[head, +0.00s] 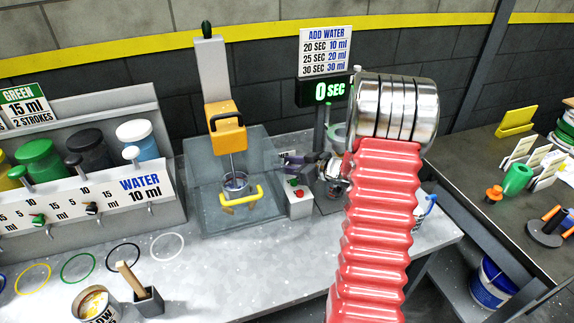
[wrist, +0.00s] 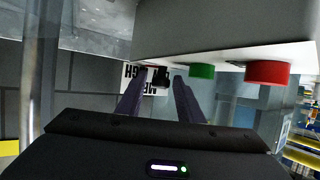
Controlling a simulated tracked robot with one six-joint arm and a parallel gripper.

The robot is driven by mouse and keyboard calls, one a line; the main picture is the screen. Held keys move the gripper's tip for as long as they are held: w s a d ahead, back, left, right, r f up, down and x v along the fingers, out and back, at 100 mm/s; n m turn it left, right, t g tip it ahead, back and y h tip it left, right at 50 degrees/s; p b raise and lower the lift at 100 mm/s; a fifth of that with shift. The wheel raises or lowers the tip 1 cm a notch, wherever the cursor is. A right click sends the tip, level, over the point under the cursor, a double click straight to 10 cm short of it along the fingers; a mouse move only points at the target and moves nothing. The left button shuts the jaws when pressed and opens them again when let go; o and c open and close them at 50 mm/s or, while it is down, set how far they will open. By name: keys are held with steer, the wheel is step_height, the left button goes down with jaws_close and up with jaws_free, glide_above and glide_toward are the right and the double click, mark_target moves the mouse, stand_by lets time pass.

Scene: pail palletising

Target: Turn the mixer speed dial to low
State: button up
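The mixer (head: 227,135) has an orange head on a grey column, with a metal cup (head: 235,184) under it. Its white control box (head: 299,203) stands to the right, with red and green buttons. In the wrist view the box's face shows a green button (wrist: 202,71), a red button (wrist: 267,72) and a small dark dial (wrist: 161,77) beside an upside-down label. My gripper (head: 287,160) reaches in above the box in the head view. In the wrist view my two purple fingers (wrist: 162,82) are apart, with the dial between their tips. Contact and the dial's setting cannot be made out.
A clear guard (head: 200,200) surrounds the mixer on the left. A timer display (head: 325,91) reading 0 SEC and a dispenser stand behind my arm. Paint jars (head: 40,158) and pumps are at far left. A can (head: 97,304) and coloured rings lie at the front left.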

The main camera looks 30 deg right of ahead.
steer(key=shift+o, duration=0.3)
steer(key=shift+a+m+h, duration=0.1)
steer(key=shift+m+h, duration=0.4)
steer(key=shift+h, duration=0.1)
steer(key=shift+m+t+h, duration=0.3)
steer(key=shift+m+h, duration=0.2)
steer(key=shift+h, duration=0.1)
steer(key=shift+m+h, duration=0.3)
steer(key=shift+h, duration=0.3)
